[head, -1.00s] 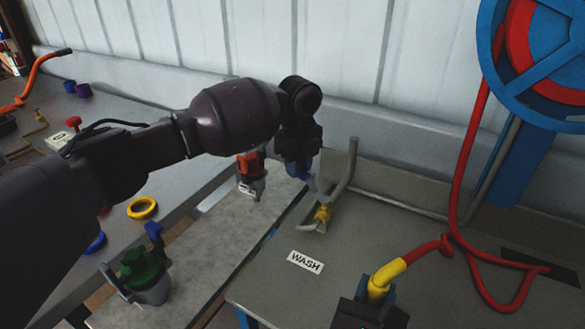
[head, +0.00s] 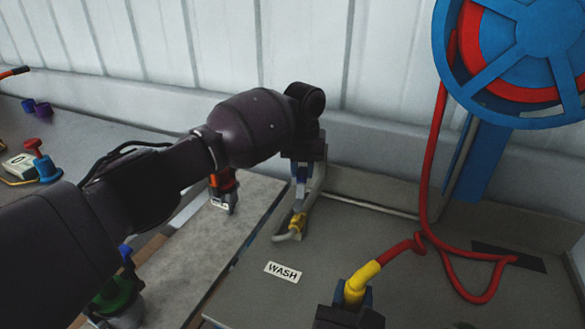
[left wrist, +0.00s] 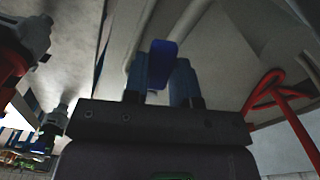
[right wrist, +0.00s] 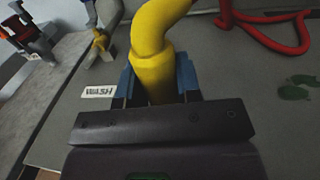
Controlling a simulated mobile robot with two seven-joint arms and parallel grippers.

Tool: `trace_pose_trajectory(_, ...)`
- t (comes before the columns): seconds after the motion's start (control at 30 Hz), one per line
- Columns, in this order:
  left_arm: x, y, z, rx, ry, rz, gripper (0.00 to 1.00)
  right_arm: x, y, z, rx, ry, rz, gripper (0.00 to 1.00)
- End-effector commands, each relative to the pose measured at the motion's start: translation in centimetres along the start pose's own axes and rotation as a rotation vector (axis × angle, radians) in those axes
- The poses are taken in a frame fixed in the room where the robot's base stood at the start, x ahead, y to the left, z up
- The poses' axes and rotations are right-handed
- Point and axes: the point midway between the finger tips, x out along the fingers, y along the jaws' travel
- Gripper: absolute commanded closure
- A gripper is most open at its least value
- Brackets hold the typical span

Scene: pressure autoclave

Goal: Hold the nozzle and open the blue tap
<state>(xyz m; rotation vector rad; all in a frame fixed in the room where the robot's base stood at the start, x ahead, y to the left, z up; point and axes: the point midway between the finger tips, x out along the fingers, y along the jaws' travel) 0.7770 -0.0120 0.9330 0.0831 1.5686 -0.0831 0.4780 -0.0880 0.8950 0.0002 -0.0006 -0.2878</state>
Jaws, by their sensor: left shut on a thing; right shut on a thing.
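The yellow nozzle (head: 358,282) is on the end of a red hose. My right gripper (head: 352,300) is shut on it at the bottom of the head view; the right wrist view shows the yellow nozzle (right wrist: 155,60) between both blue fingers (right wrist: 158,82). The blue tap handle (left wrist: 160,58) shows in the left wrist view between the fingers of my left gripper (left wrist: 165,80), which is shut on it. In the head view my left gripper (head: 302,175) reaches down at the grey pipe (head: 315,190) with a yellow fitting (head: 297,222); the tap handle is mostly hidden there.
A WASH label (head: 283,271) lies on the grey bench. The red hose (head: 432,160) hangs from a blue reel (head: 515,60) at right.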

Motion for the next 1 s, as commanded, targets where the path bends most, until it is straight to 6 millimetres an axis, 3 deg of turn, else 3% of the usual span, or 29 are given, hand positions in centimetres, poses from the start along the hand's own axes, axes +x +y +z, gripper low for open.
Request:
trace_pose_trajectory(0.4, 0.1, -2.3, -0.3, 0.249, 0.002, -0.002, 1.0, 0.0, 0.0, -0.4, -0.003, 0.007, -0.001, 0.98)
trace_pose_trajectory(1.0, 0.1, -2.8, -0.5, 0.31, 0.003, -0.002, 1.0, 0.0, 0.0, -0.4, -0.003, 0.008, -0.001, 0.98)
